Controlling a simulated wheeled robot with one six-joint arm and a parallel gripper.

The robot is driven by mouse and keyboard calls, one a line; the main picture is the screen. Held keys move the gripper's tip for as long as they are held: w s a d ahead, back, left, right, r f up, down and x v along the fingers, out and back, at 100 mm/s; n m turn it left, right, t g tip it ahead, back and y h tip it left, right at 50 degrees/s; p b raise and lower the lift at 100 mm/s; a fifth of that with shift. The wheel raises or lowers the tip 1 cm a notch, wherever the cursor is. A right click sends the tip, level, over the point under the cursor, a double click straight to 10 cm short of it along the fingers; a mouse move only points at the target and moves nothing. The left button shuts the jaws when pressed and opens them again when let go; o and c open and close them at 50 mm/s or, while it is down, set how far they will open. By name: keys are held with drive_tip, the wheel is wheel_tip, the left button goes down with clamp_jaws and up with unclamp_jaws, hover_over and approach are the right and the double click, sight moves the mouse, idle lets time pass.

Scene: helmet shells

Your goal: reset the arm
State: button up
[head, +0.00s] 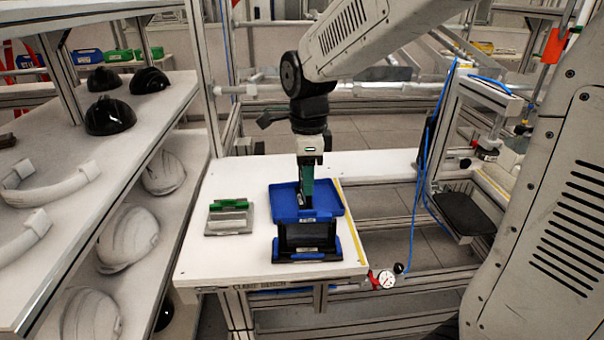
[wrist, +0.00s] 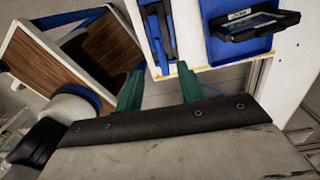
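My arm reaches in from the upper right in the head view and hangs down over the white workbench (head: 215,262). My gripper (head: 306,203) points down at the blue tray (head: 334,197), in front of or over it; the exact height is hard to tell. In the wrist view, the two green fingers of my gripper (wrist: 160,82) stand well apart, with nothing held between them. A black device with a blue base (head: 308,240) stands at the bench's front, just before the tray. It also shows in the wrist view (wrist: 255,24).
A grey fixture with a green top (head: 230,217) sits left of the tray. A shelf on the left holds black helmet shells (head: 110,115) and white shells (head: 128,238). Metal frame posts stand around the bench. A blue cable (head: 419,190) hangs at the right.

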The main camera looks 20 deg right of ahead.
drive_tip(key=shift+n, duration=0.8)
drive_tip(key=s+d+r+n, duration=0.1)
drive_tip(key=s+r+n, duration=0.1)
drive_tip(key=s+n, duration=0.8)
drive_tip(key=s+d+r+n+t, duration=0.1)
drive_tip(key=s+d+r+n, duration=0.1)
drive_tip(key=s+n, duration=0.8)
drive_tip(key=shift+s+r, duration=0.25)
drive_tip(key=shift+s, duration=0.85)
